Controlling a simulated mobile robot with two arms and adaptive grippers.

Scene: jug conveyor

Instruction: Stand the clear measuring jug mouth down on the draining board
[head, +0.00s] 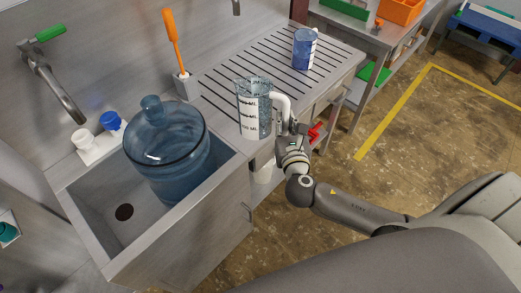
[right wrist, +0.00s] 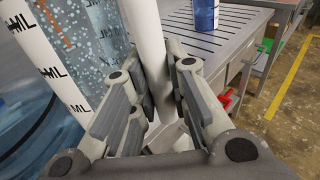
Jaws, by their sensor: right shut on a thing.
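The clear measuring jug (head: 247,106), with white markings and droplets on its wall, is at the front edge of the draining board (head: 226,84). It looks roughly upright, with its wide end up. I cannot tell whether its base touches the board. My right gripper (head: 286,130) is shut on its white handle (head: 284,101). In the right wrist view the fingers (right wrist: 158,98) close around the handle (right wrist: 146,45), and the jug wall (right wrist: 98,40) is at the left. My left gripper is not in view.
A blue jug (head: 303,50) stands at the board's far right. An orange brush (head: 170,35) stands in a grey holder (head: 187,86) at the back. A large blue bottle (head: 165,150) is in the sink (head: 95,205). A tap (head: 50,80) is at the left. The board's middle is clear.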

